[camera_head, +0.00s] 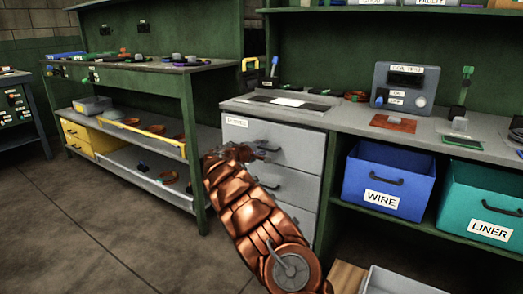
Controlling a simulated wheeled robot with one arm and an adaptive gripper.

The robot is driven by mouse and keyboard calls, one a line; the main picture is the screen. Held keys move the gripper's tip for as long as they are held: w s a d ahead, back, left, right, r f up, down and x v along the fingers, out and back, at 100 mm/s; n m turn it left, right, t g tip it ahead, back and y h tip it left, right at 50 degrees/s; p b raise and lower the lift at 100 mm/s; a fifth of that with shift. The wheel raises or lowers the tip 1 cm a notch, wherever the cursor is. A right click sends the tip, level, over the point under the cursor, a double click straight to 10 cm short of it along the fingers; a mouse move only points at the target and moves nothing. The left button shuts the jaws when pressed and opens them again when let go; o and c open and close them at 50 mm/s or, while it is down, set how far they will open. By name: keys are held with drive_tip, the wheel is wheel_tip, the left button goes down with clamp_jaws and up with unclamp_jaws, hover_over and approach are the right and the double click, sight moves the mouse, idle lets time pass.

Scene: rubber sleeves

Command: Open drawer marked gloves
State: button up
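A grey drawer unit stands under the workbench in the middle of the head view. Its top drawer (300,147) carries a small white label (236,122) at the upper left; the lettering is too small to read surely. The top drawer looks closed, its front in line with the drawers below. My copper-coloured arm rises in front of the unit, and my gripper (258,152) is at the top drawer's handle (269,148). The fingers are small and dark there. I cannot tell whether they touch or grip the handle. The arm hides the left part of the lower drawers.
Blue WIRE bin (388,181) and teal LINER bin (482,205) sit right of the drawers. A grey open box (400,282) and wooden piece (346,277) lie on the floor at the front. A green shelved bench (150,85) stands left. Floor (80,210) at left is clear.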

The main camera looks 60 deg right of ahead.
drive_tip(key=shift+c, duration=0.3)
clamp_jaws()
idle(0.6)
